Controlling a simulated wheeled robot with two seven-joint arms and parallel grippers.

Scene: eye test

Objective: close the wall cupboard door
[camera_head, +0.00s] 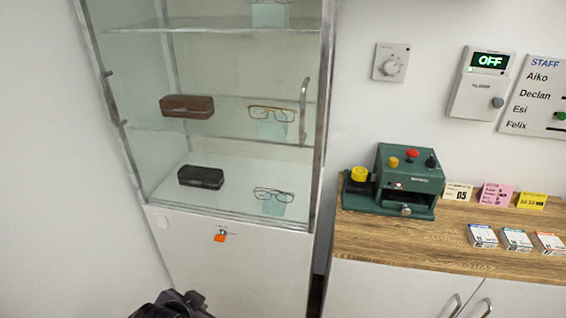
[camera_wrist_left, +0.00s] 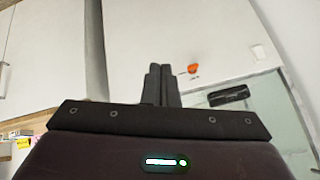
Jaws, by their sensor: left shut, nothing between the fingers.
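No wall-hung cupboard with a door shows in either view. A tall glass-fronted cabinet (camera_head: 322,130) fills the left half of the head view. It has a vertical metal handle (camera_head: 304,110) at its right side, and its glass front looks closed. My left gripper (camera_head: 192,299) is at the bottom edge of the head view, in front of the cabinet's white lower panel (camera_head: 255,275). In the left wrist view its fingers (camera_wrist_left: 161,72) are together and empty, with the white panel (camera_wrist_left: 225,45) beyond. My right gripper is not in view.
An orange-tagged lock (camera_head: 220,236) sits on the lower panel. Spectacles and cases stand on the glass shelves. To the right, a wooden counter (camera_head: 375,240) carries a green machine (camera_head: 408,175), cards and small boxes. A dial (camera_head: 391,62) and an OFF box (camera_head: 480,85) hang on the wall.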

